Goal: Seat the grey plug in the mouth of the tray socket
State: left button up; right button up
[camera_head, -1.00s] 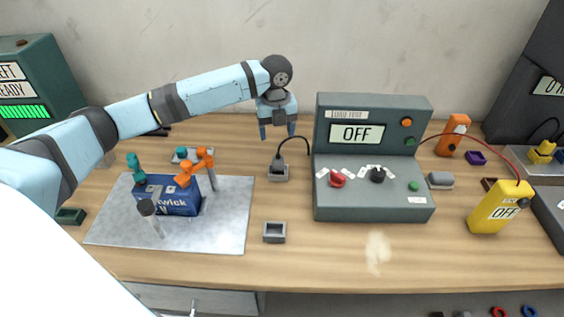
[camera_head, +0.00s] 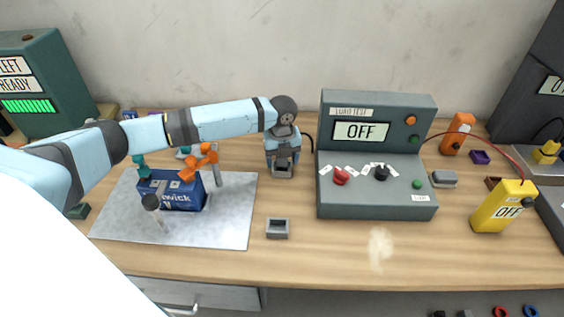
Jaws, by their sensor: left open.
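My left gripper (camera_head: 283,160) is open and low over the grey holder (camera_head: 282,173) left of the test box. The gripper hides most of the grey plug, which stood in this holder in the earlier frame with a black cable (camera_head: 309,138) running to the box. I cannot tell whether the fingers touch the plug. A small grey open-topped socket (camera_head: 277,237), apparently the tray socket, sits empty on the bench in front, right of the metal sheet. My right gripper is not in view.
The green-grey test box (camera_head: 375,207) reading OFF stands close right of the gripper. The metal sheet (camera_head: 225,232) carries a blue battery (camera_head: 184,203) with orange and teal clamps. A yellow meter (camera_head: 503,208) stands far right. Bench around the empty socket is clear.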

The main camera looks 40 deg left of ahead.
pick_arm(q)
jog(key=c, duration=0.9)
jog(key=shift+r, duration=0.1)
jog(key=shift+c, duration=0.2)
